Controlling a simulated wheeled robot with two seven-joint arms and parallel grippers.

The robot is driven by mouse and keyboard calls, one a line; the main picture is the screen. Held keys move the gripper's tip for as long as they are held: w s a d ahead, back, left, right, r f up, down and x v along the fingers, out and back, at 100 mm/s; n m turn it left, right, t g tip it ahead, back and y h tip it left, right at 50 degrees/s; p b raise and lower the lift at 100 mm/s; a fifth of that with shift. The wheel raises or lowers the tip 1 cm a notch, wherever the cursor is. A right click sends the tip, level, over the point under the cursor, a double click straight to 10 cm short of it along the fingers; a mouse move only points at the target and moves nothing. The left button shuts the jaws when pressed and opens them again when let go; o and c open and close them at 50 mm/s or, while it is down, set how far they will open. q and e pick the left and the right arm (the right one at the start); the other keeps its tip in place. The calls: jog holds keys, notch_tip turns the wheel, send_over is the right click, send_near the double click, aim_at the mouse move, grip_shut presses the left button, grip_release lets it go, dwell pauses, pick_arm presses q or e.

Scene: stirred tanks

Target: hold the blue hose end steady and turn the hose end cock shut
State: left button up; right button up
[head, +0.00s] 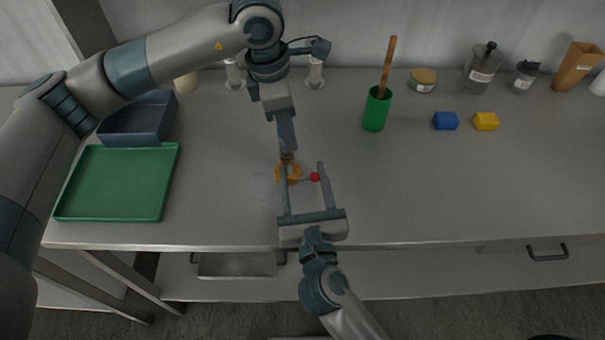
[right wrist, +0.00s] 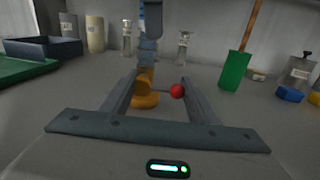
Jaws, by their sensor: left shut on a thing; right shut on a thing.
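The blue hose end (right wrist: 147,52) stands upright in the right wrist view, above an orange ring-shaped part (right wrist: 145,101). In the head view this orange part (head: 288,174) is low over the bench. A red knob (head: 315,177) sits on a thin lever to its right; it also shows in the right wrist view (right wrist: 177,91). My left gripper (head: 287,148) is shut on the hose end from above and hides most of it. My right gripper (head: 304,168) reaches in from the front, its fingers wide apart on either side of the cock, shut on the hose end cock.
A green tray (head: 118,182) and a dark blue bin (head: 137,121) are at left. A green cup (head: 376,112) with a wooden stick, a blue block (head: 445,121) and a yellow block (head: 486,121) are at right. The front right of the bench is clear.

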jog(key=o, duration=1)
jog(key=shift+o, duration=0.2)
jog(key=shift+s, duration=0.1)
jog(key=s, duration=0.4)
jog(key=s+d, duration=0.1)
jog(key=s, duration=0.6)
jog(key=shift+s+d, duration=0.35)
